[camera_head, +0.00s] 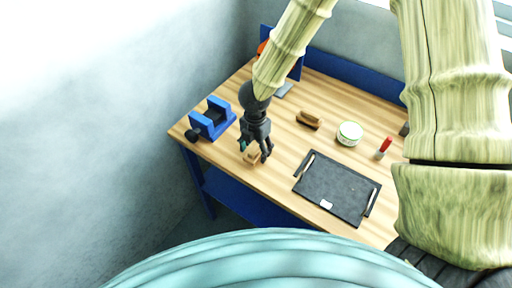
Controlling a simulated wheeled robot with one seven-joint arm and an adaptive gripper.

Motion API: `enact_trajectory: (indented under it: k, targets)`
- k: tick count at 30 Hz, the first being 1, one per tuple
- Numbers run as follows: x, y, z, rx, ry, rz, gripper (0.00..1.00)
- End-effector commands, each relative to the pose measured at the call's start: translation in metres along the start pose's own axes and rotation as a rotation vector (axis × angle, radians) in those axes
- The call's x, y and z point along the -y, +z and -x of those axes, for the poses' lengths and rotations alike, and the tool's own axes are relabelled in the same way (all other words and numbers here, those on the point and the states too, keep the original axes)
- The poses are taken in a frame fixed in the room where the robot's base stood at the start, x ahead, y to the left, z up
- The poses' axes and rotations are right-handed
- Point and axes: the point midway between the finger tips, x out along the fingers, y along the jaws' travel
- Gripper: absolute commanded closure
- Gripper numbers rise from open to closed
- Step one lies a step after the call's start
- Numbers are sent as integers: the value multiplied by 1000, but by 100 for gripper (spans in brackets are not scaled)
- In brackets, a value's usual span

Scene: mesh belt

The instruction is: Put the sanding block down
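My gripper (256,153) is dark and points down over the left front part of the wooden workbench (290,98). A small tan block (252,157), which I take for the sanding block, sits between its fingers, and the gripper looks shut on it. The fingers hide part of the block. It is close to the bench top; I cannot tell whether it touches.
A blue vise (213,118) stands left of my gripper. A black tray (337,189) lies to the right. Behind it are a brown wooden piece (309,120), a round pale tin (349,133) and a red-topped item (384,146). Bare bench lies between them.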

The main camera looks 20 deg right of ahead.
Motion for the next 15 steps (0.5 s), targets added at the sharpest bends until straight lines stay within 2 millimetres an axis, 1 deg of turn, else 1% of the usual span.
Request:
enact_trajectory:
  k: [8, 11, 15]
  targets:
    - [0, 0, 4, 0, 1, -1, 39]
    - [-1, 1, 14, 2, 3, -1, 39]
    - [-1, 0, 34, 0, 4, -1, 39]
